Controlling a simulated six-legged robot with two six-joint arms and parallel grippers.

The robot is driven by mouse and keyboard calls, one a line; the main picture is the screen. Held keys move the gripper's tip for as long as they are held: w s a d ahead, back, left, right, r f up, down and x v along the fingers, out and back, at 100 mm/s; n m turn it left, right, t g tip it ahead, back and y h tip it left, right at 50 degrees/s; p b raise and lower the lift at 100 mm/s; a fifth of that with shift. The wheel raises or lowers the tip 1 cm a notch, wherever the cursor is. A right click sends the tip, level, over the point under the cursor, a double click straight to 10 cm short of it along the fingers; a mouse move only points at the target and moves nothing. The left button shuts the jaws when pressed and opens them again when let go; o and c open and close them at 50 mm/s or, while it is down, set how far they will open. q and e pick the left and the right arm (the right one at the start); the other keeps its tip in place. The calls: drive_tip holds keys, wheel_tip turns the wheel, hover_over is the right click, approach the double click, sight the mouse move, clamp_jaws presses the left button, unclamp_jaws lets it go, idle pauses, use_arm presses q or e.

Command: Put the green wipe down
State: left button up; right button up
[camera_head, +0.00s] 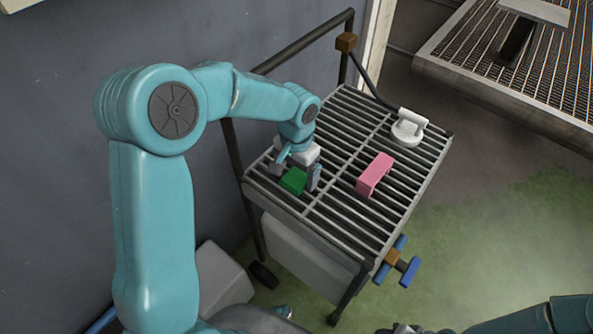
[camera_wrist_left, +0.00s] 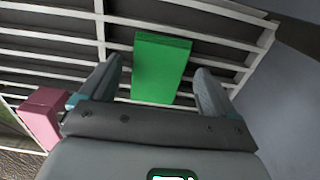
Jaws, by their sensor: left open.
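The green wipe (camera_head: 294,180) is a small green block lying on the slatted top of the cart (camera_head: 345,226). It also shows in the left wrist view (camera_wrist_left: 160,68), resting on the slats. My left gripper (camera_head: 297,174) is just above the cart top at the wipe. Its two fingers are apart, one on each side of the wipe, with visible gaps between them and the wipe in the wrist view (camera_wrist_left: 156,85). My right arm shows only in part at the lower right of the head view, and its fingers cannot be made out.
A pink block (camera_head: 375,174) lies on the slats right of the wipe. A white handled piece (camera_head: 408,128) stands at the cart's far right corner. A rail (camera_head: 305,40) runs along the wall side. Slats between the blocks are bare.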

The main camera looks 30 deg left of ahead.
sight(296, 178)
use_arm(q)
wheel_tip(296, 178, up, 12)
drive_tip(key=p, duration=0.1)
drive_tip(key=shift+f, duration=0.2)
drive_tip(key=shift+s, duration=0.15)
idle(0.4)
